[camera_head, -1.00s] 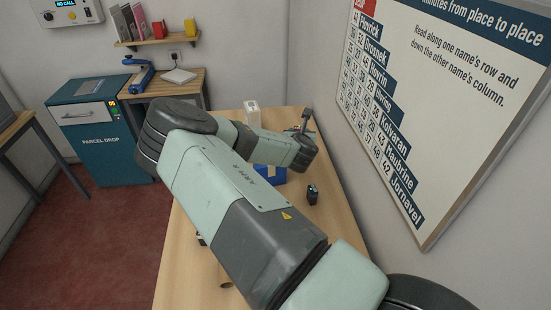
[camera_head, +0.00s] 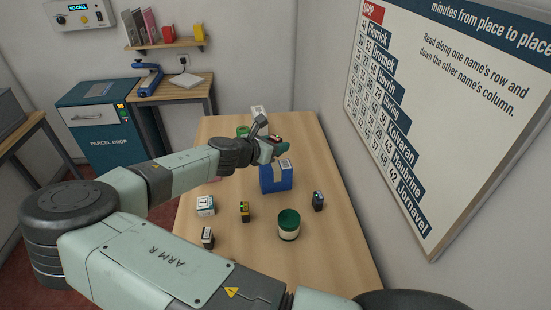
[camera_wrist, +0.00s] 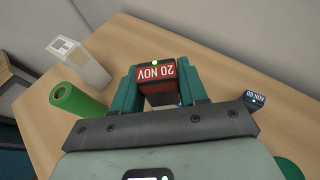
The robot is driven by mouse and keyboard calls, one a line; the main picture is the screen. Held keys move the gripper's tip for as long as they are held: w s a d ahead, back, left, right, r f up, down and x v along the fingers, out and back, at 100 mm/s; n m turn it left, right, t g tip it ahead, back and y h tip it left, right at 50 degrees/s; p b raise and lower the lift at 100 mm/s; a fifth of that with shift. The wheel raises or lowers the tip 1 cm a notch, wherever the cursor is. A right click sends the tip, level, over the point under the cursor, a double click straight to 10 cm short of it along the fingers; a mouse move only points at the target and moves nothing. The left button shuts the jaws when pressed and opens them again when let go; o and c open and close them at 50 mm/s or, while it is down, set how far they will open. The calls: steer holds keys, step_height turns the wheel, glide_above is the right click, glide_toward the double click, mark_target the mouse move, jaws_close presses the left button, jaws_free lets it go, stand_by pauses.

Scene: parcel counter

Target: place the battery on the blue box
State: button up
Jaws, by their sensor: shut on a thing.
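My gripper (camera_wrist: 159,84) is shut on a dark block with a red face, which I take as the battery (camera_wrist: 155,75). The red face reads "20 NOV" upside down in the wrist view and has a small green light at its edge. The teal fingers stand on either side of it. In the head view my gripper (camera_head: 272,147) is above the table, close to the back of the blue box (camera_head: 270,181) in the picture. The blue box has a tan strip and a pale label. I cannot tell the height between block and box.
A white carton (camera_wrist: 80,65) and green tube (camera_wrist: 75,99) stand behind. The wall is close on the right.

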mark_target(276, 166)
steer(key=shift+f, duration=2.35)
steer(key=shift+f, duration=0.15)
steer(key=o, duration=1.1)
